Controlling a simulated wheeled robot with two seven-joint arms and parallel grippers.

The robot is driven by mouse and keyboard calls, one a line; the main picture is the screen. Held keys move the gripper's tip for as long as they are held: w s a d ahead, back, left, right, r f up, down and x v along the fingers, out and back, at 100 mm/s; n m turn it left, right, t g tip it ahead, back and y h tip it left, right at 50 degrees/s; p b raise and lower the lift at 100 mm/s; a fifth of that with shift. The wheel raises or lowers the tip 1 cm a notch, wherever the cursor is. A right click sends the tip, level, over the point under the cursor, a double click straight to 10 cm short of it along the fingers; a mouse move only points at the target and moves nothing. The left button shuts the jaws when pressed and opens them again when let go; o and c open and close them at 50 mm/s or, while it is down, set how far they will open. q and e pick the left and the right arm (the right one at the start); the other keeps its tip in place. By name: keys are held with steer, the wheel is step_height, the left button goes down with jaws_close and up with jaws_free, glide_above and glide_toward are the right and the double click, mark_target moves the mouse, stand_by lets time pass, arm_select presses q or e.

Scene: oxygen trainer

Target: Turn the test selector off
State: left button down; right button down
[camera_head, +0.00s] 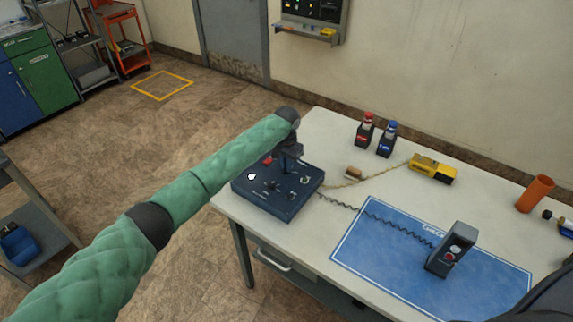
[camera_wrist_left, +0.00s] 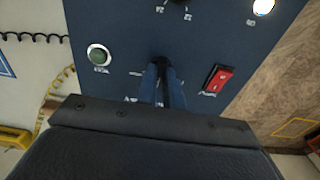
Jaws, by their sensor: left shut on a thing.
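The dark blue trainer box (camera_head: 272,203) stands at the near left corner of the white table, with knobs, a white indicator and a red switch on its top. My left gripper (camera_head: 287,163) reaches down onto the far part of its panel. In the left wrist view my left gripper (camera_wrist_left: 162,75) is shut on a small dark selector knob (camera_wrist_left: 161,62), mostly hidden between the fingers. The red rocker switch (camera_wrist_left: 217,79) is to the right of the fingers and a green round button (camera_wrist_left: 99,55) to the left. Another dark knob shows at the top edge. The panel lettering is too small to read. My right gripper is not in view.
A coiled black cord runs from the box to a grey handset (camera_head: 451,250) on a blue mat (camera_head: 375,232). A yellow device (camera_head: 432,168), a red-topped bottle (camera_head: 366,131) and a blue-topped bottle (camera_head: 387,140) stand farther back. An orange cup (camera_head: 535,194) is at right.

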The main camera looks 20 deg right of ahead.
arm_select(q)
steer(key=c, duration=1.5)
jaws_free()
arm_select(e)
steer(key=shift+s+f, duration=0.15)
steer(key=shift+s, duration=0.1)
